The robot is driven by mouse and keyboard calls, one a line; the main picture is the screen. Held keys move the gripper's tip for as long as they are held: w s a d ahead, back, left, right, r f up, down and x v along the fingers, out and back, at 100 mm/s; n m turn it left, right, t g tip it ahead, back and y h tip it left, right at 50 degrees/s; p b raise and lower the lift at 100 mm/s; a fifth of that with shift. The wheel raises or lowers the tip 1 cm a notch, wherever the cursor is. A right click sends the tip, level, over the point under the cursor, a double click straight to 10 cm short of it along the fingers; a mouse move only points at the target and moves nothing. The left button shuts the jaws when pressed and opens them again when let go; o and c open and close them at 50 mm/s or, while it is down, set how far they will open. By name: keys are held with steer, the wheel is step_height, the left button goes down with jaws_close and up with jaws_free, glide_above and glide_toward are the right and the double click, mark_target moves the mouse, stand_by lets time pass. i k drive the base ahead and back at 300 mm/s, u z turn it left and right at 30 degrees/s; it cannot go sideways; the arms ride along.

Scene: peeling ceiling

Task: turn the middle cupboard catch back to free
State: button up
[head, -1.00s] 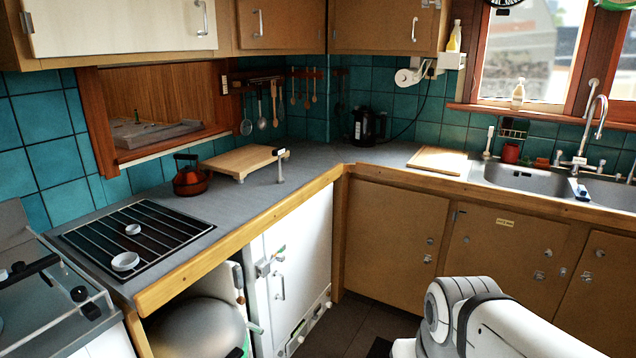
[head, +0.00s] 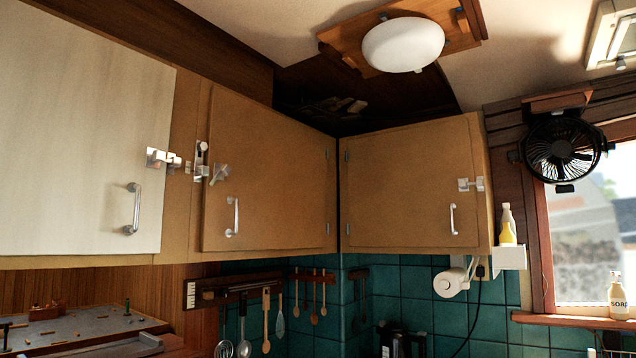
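The middle upper cupboard has a brown door (head: 268,170) that looks closed, with a vertical bar handle (head: 232,216). Whether the catch overlaps that fitting is too small to tell. My gripper is not in view.
Left is a white cupboard door (head: 80,130) with a horizontal catch (head: 160,157). Right is another brown door (head: 400,190) with its own catch (head: 470,184). Utensils (head: 266,320) hang below. A ceiling lamp (head: 404,45) and a fan (head: 560,146) are above.

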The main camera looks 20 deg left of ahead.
mark_target(225, 170)
steer(key=u, duration=0.6)
steer(key=i, duration=1.35)
steer(key=u, duration=0.95)
steer(key=i, duration=0.3)
steer(key=u, duration=0.25)
steer(key=k, duration=0.65)
steer(key=u, duration=0.2)
steer(key=i, duration=0.7)
steer(key=z, duration=0.15)
